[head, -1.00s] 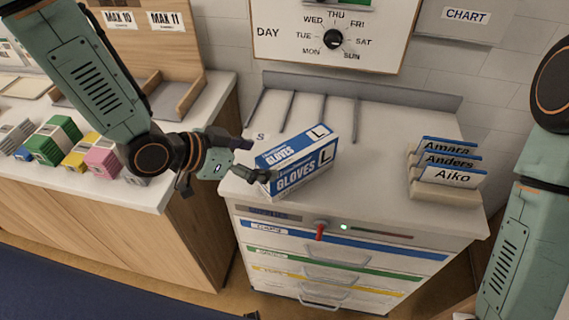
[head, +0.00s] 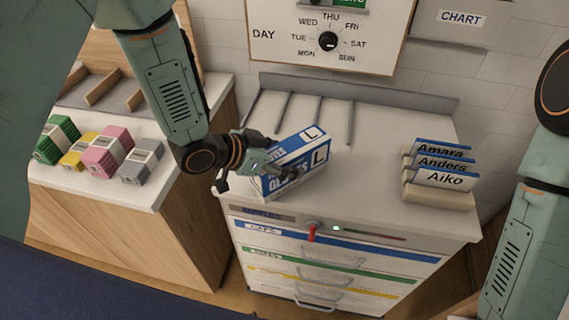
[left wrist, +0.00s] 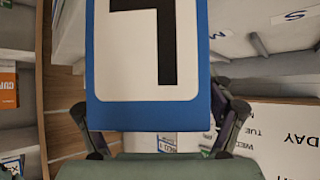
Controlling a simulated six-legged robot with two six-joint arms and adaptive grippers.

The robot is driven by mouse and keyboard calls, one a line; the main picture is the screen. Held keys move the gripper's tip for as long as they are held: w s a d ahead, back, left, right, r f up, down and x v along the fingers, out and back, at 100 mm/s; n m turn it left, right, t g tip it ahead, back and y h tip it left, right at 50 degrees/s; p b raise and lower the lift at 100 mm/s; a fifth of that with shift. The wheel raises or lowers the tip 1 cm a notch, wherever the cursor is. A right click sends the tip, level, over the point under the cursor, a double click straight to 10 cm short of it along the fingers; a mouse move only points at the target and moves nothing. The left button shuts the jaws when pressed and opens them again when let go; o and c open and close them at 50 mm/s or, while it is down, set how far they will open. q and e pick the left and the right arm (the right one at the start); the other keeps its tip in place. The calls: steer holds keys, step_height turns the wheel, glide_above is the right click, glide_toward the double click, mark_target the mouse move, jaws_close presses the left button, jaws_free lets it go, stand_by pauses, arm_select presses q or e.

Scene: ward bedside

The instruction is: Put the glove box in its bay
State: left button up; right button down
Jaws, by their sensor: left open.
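The glove box (head: 313,157) is blue and white, marked L, and lies at an angle on the white cabinet top (head: 375,185). My left gripper (head: 283,158) is at the box's left part and hides some of its lettering. In the left wrist view the box (left wrist: 110,60) fills the middle, with the open fingers (left wrist: 162,128) on either side; contact cannot be told. Thin grey dividers (head: 318,110) mark bays at the back of the cabinet top, behind the box. My right arm shows at the right edge, its gripper out of frame.
A card holder (head: 440,195) with name cards stands on the right of the cabinet top. A raised grey edge (head: 400,98) runs along the back. A day dial (head: 328,41) is on the wall board. Small coloured boxes (head: 107,150) stand on the left counter. The cabinet top's middle is clear.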

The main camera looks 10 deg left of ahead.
arm_select(q)
steer(key=shift+w+d+f, duration=0.1)
steer(key=shift+w+d, duration=0.05)
steer(key=shift+w+f, duration=0.1)
steer(key=shift+w, duration=0.05)
steer(key=shift+a, duration=0.25)
steer(key=c, duration=0.3)
steer(key=shift+s+d, duration=0.15)
steer(key=shift+s, duration=0.1)
steer(key=c, duration=0.3)
steer(key=shift+w, duration=0.15)
steer(key=c, duration=0.5)
jaws_close()
